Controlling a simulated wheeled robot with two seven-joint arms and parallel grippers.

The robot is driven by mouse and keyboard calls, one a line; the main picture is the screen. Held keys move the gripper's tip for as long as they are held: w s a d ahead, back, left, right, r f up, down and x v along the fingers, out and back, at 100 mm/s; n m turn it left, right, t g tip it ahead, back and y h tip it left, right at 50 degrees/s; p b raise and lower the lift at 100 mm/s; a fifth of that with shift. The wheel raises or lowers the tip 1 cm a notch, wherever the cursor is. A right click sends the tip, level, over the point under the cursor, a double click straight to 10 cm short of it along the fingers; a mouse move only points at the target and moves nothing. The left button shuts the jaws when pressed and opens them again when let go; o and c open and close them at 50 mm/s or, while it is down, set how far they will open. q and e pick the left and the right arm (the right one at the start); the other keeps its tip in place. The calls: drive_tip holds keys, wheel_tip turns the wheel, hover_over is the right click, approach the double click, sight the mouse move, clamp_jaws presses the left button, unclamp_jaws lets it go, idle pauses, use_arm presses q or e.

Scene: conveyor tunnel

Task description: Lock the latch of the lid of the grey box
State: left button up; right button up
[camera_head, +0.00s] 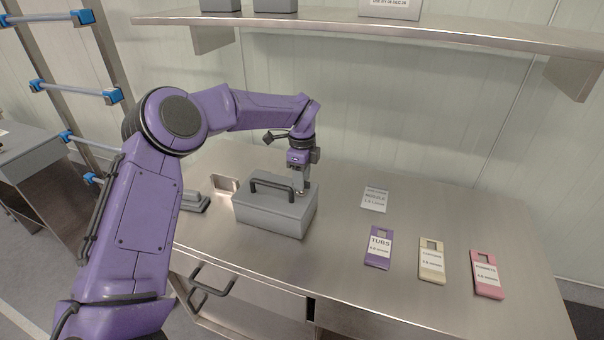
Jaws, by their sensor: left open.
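The grey box (272,218) stands on the steel table with its lid on. A dark handle (272,183) arches over the lid. My purple left arm reaches in from the left, and my left gripper (300,190) points down at the lid's right back edge. The gripper is open, with its fingertips at or just above the lid. The latch cannot be made out; the gripper covers that corner. My right gripper is not in view.
Purple (378,247), cream (432,262) and pink (487,275) tags lie right of the box on the steel table (350,285). A white label plate (374,199) lies behind them. A grey object (194,201) is left of the box. A steel shelf (400,31) hangs above.

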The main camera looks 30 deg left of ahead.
use_arm(q)
drive_tip(key=shift+w+f, duration=0.1)
drive_tip(key=shift+f, duration=0.15)
drive_tip(key=shift+s+r, duration=0.15)
drive_tip(key=shift+s, duration=0.25)
drive_tip(key=shift+c, duration=0.9)
drive_tip(key=c, duration=0.5)
clamp_jaws()
